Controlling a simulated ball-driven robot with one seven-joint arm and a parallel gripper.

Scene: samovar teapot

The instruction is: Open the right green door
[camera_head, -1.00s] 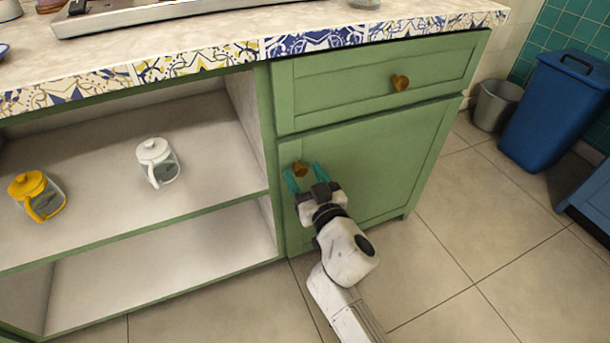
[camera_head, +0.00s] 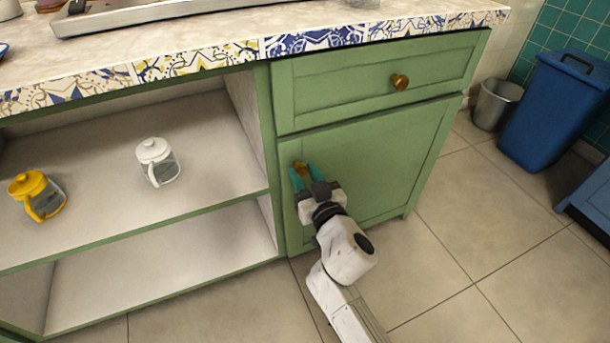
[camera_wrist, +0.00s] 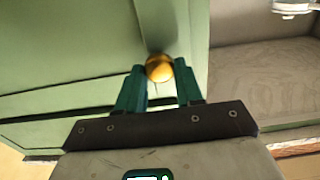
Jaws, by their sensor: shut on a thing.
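The right green door (camera_head: 385,160) is below a drawer at the right end of the counter. It sits flush in its frame, closed. Its small brass knob (camera_head: 300,168) is near the door's upper left corner. My gripper (camera_head: 302,176) is at the knob, its teal fingers shut on it from both sides. In the wrist view the round knob (camera_wrist: 159,68) shows between the two fingertips (camera_wrist: 158,84), with the green door face behind it.
The green drawer (camera_head: 350,85) with its own knob is above the door. Open shelves at the left hold a white-lidded glass pot (camera_head: 157,162) and a yellow pot (camera_head: 37,196). A blue bin (camera_head: 552,110) and a grey bucket (camera_head: 495,105) stand at the right. The tiled floor (camera_head: 455,235) before the door is clear.

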